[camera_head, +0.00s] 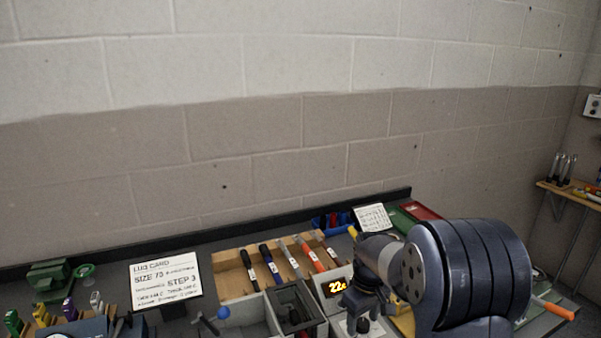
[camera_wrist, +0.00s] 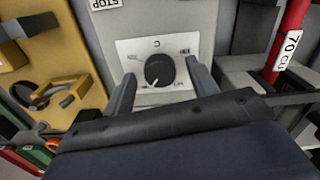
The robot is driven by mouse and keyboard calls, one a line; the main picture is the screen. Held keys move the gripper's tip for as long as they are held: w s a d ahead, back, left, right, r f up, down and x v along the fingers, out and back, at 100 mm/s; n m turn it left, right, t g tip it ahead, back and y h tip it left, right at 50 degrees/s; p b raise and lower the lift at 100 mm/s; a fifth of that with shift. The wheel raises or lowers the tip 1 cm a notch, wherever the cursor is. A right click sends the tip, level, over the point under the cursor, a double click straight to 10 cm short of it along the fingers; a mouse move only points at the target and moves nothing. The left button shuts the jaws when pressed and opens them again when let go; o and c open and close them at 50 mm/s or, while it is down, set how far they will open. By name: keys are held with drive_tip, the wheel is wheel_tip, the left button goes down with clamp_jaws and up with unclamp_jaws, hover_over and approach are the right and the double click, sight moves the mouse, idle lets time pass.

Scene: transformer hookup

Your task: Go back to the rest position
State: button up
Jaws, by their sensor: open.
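My gripper (camera_wrist: 160,88) shows in the wrist view with its two grey fingers apart. Nothing is between them except the view of a black rotary knob (camera_wrist: 159,70) on a white dial plate behind. I cannot tell whether the fingers touch the plate. The fingertips are hard to make out there.
A lug card (camera_head: 166,281) stands on the bench at left. A wooden rack (camera_head: 232,276) holds several labelled tools. A side shelf (camera_head: 570,188) stands at far right.

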drive_tip(key=n, duration=0.4)
drive_tip(key=shift+n, duration=0.4)
drive_tip(key=shift+n+p, duration=0.5)
drive_tip(key=shift+n, duration=1.5)
drive_tip(key=shift+r, duration=0.1)
